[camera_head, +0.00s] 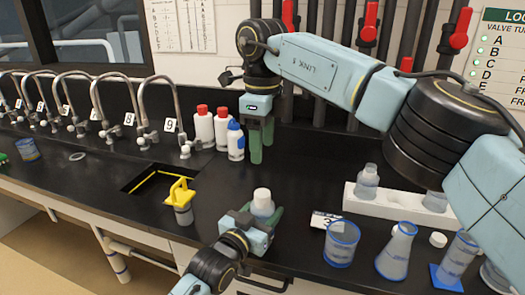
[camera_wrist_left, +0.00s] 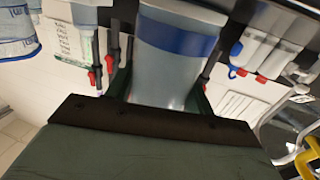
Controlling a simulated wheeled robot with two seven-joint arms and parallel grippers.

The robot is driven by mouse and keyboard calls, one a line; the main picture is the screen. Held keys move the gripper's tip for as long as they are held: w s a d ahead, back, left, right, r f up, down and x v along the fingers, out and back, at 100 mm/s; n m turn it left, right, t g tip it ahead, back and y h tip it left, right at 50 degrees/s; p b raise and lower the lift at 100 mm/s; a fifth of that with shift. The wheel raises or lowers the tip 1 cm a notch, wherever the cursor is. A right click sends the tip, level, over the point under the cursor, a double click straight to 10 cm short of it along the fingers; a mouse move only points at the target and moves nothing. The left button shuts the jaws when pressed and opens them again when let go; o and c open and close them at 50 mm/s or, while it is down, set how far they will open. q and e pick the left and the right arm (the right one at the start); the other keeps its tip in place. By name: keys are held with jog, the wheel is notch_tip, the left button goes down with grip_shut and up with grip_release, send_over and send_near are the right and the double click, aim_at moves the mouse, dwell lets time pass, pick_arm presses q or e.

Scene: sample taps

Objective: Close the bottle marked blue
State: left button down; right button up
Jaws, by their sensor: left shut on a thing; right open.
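My left gripper (camera_head: 262,222) is shut on a translucent bottle (camera_head: 262,207) and holds it upright at the counter's front. A white cap (camera_head: 262,194) shows on top of it; I cannot tell whether it is tight. In the left wrist view the held bottle (camera_wrist_left: 172,75) shows a broad blue band (camera_wrist_left: 177,36) between the fingers. Its base is hidden by the gripper in the head view. My right gripper (camera_head: 261,144) is open and empty, pointing down, above and behind the held bottle. Another white cap (camera_head: 438,239) lies on the counter at the right.
A white rack (camera_head: 385,206) with bottles stands at the right. Before it are a small label block (camera_head: 325,220), a beaker (camera_head: 341,243), a flask (camera_head: 396,251) and a cylinder (camera_head: 458,258). White bottles (camera_head: 236,141) stand behind. A yellow-handled item (camera_head: 181,197) stands near the sink (camera_head: 150,180).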

pick_arm(q)
jog(key=shift+c, duration=2.4)
grip_release()
jog(key=p+v, duration=0.1)
jog(key=v, duration=1.2)
jog(key=shift+s, duration=0.15)
jog(key=shift+f, duration=0.1)
